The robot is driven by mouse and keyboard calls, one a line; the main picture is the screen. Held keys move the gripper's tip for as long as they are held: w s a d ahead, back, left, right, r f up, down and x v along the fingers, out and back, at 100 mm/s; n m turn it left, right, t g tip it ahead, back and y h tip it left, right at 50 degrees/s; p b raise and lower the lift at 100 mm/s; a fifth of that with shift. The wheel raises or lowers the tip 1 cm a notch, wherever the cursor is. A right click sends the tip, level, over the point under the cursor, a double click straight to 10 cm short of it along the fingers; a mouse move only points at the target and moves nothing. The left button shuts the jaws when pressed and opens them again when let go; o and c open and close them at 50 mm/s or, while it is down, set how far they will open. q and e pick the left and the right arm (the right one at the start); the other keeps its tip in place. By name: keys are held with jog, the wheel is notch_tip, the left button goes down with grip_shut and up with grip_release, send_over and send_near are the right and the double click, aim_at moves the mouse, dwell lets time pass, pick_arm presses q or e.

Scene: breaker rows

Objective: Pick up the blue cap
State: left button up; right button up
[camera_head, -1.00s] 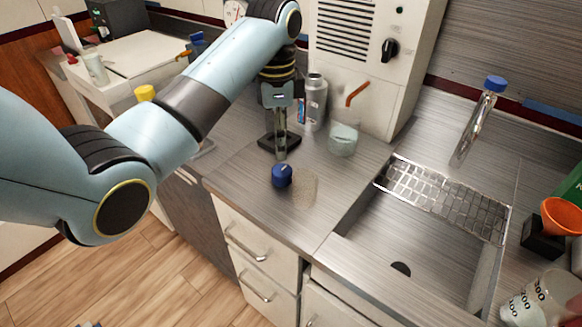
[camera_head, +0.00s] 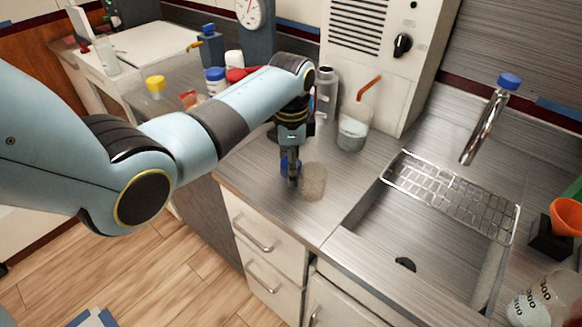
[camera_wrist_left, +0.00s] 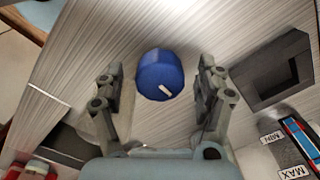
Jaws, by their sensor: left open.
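The blue cap (camera_wrist_left: 158,73) lies on the metal worktop and shows whole in the left wrist view, with a small white mark on it. In the head view the blue cap (camera_head: 285,166) is mostly hidden behind my left gripper (camera_head: 291,180). My left gripper (camera_wrist_left: 158,88) also shows in the left wrist view, open, with one finger on each side of the cap and a gap to each. I cannot tell how far above the worktop the fingertips are. My right gripper is not in view.
A beaker (camera_head: 352,134) and a grey bottle (camera_head: 326,92) stand behind. The sink with a wire rack (camera_head: 450,193) is to the right. A black square stand (camera_wrist_left: 272,77) is near the gripper.

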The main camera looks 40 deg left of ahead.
pick_arm(q)
jog(key=c, duration=1.1)
jog(key=shift+r, duration=0.15)
jog(key=shift+c, duration=0.2)
notch_tip(320, 180, up, 10)
jog(key=shift+f, duration=0.1)
